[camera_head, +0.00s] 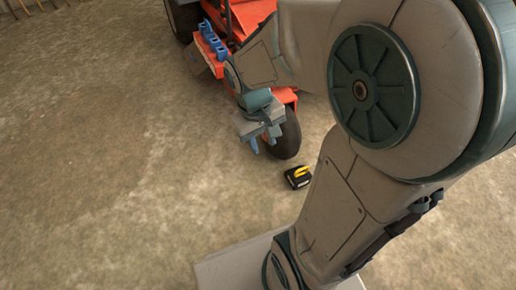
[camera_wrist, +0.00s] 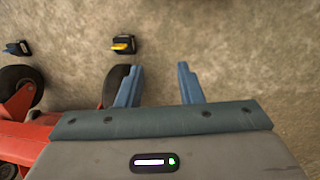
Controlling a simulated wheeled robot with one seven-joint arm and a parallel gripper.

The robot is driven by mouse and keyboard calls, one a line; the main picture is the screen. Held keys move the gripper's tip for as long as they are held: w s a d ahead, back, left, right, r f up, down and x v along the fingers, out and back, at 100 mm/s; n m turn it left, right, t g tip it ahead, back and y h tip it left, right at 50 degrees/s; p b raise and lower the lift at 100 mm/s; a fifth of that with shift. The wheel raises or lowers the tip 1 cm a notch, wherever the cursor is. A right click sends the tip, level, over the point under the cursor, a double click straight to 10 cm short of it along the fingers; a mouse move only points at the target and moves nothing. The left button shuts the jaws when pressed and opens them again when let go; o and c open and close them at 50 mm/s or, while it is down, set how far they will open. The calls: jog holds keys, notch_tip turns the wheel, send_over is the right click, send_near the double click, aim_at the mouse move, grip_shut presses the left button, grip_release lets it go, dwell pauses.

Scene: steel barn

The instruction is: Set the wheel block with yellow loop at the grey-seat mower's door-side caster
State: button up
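The wheel block with yellow loop (camera_head: 299,178) is a small black block on the concrete floor. It lies a short gap from the black caster wheel (camera_head: 287,135) of a red-orange mower (camera_head: 248,14). The block also shows at the upper left in the wrist view (camera_wrist: 123,46), beyond the near caster wheel (camera_wrist: 113,83). My gripper (camera_head: 263,144) hangs beside this caster, above the floor. Its blue fingers are apart with nothing between them in the wrist view (camera_wrist: 157,70). The mower's seat is out of view, and I cannot tell which side is the door side.
A second block with a blue loop (camera_wrist: 17,48) lies by another caster wheel (camera_wrist: 22,84). Blue parts (camera_head: 212,42) sit on the mower's front. The mower's red frame (camera_wrist: 25,135) is close at the left of my gripper. The floor (camera_head: 120,150) left of the mower is clear.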

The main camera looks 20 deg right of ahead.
jog(key=s+a+r+m+t+y, duration=0.1)
jog(key=s+a+r, duration=0.2)
jog(key=s, duration=0.1)
jog(key=shift+s+t+y, duration=0.3)
jog(key=shift+d, duration=0.1)
dwell(0.4)
